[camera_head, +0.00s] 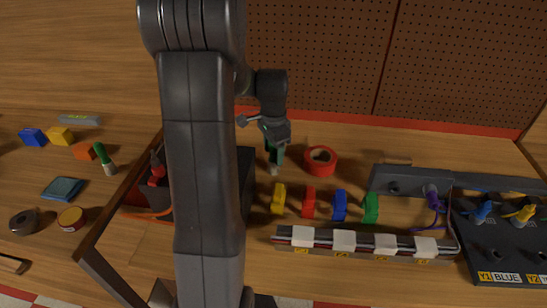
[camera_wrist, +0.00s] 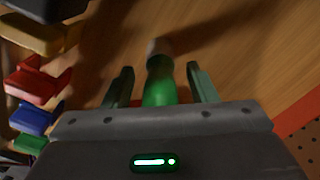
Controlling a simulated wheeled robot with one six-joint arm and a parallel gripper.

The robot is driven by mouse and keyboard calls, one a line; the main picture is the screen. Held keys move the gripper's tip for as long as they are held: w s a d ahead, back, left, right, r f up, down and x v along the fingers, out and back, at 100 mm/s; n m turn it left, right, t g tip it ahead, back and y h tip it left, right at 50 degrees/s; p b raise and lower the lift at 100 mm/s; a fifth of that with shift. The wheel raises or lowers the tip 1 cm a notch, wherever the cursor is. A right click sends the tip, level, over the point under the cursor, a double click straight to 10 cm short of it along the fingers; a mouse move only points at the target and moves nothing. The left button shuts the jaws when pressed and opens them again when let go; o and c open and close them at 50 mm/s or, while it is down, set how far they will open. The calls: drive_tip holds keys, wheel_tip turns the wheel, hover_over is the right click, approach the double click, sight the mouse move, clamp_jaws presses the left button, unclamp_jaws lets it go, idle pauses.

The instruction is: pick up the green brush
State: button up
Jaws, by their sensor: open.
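A green brush (camera_wrist: 160,82) with a pale tip stands between the two fingers of my gripper (camera_wrist: 160,70) in the wrist view. A gap shows on each side of it, so the fingers are apart from it. In the head view my gripper (camera_head: 275,152) points down at the table, left of the red tape roll. Only a pale end of the brush (camera_head: 273,169) shows below the fingers there; my gripper hides the rest. A second green thing with a pale end, like a brush (camera_head: 104,157), lies on the left part of the table.
A red tape roll (camera_head: 320,160) is close to the right of my gripper. Yellow (camera_head: 279,198), red (camera_head: 309,199), blue (camera_head: 340,204) and green (camera_head: 371,207) clips stand in a row in front, before a rail of white connectors (camera_head: 344,241). A pegboard (camera_head: 400,60) rises behind.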

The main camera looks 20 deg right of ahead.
drive_tip(key=c, duration=1.1)
drive_tip(key=shift+o, duration=0.2)
drive_tip(key=shift+r, duration=0.15)
